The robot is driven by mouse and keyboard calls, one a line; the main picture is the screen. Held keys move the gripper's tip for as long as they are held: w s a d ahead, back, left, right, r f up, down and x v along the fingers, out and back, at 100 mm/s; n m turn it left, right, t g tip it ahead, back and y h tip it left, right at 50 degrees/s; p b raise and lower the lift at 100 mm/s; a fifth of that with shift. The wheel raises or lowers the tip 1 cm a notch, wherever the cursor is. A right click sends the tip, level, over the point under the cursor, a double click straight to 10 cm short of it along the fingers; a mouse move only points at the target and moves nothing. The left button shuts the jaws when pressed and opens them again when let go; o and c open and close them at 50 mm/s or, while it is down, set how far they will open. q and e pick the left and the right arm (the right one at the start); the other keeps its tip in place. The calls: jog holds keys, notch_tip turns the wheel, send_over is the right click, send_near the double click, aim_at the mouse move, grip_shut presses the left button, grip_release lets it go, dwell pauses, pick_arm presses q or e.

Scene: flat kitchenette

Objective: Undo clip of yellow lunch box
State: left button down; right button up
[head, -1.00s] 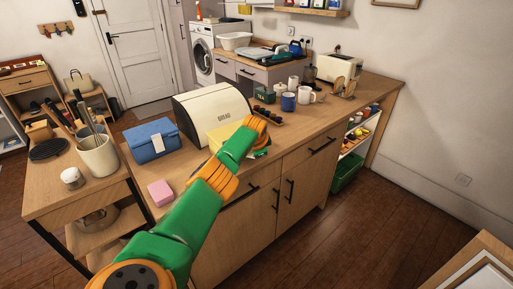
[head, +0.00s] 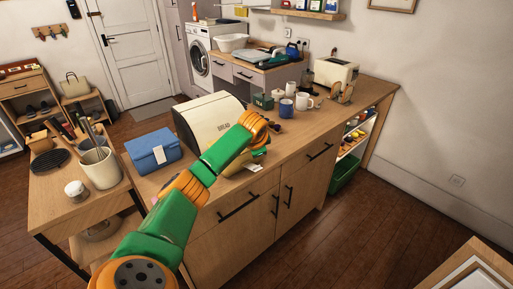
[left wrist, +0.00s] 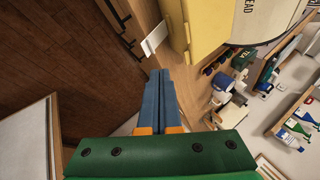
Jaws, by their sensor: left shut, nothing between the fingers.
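The yellow lunch box (left wrist: 205,22) fills the top middle of the left wrist view. In the head view only a small part of it (head: 258,156) shows behind my arm. Its white clip (left wrist: 154,38) sticks out from the side of the box in the left wrist view, and its tip also shows in the head view (head: 255,168). My left gripper (left wrist: 160,74) has its blue fingers together, empty, just below the clip in the left wrist view, seemingly apart from it. My right gripper is not in view.
A cream bread bin (head: 210,122) stands behind the lunch box. A blue box with a white clip (head: 154,150) is left of it. Mugs (head: 287,108) and a toaster (head: 336,72) stand further along the counter. The floor in front of the cabinets is clear.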

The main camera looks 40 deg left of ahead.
pick_arm(q)
jog(key=v, duration=0.3)
jog(key=shift+s+d+b, duration=0.2)
jog(key=shift+d+b, duration=0.1)
jog(key=shift+b, duration=0.05)
jog(key=shift+d, duration=0.15)
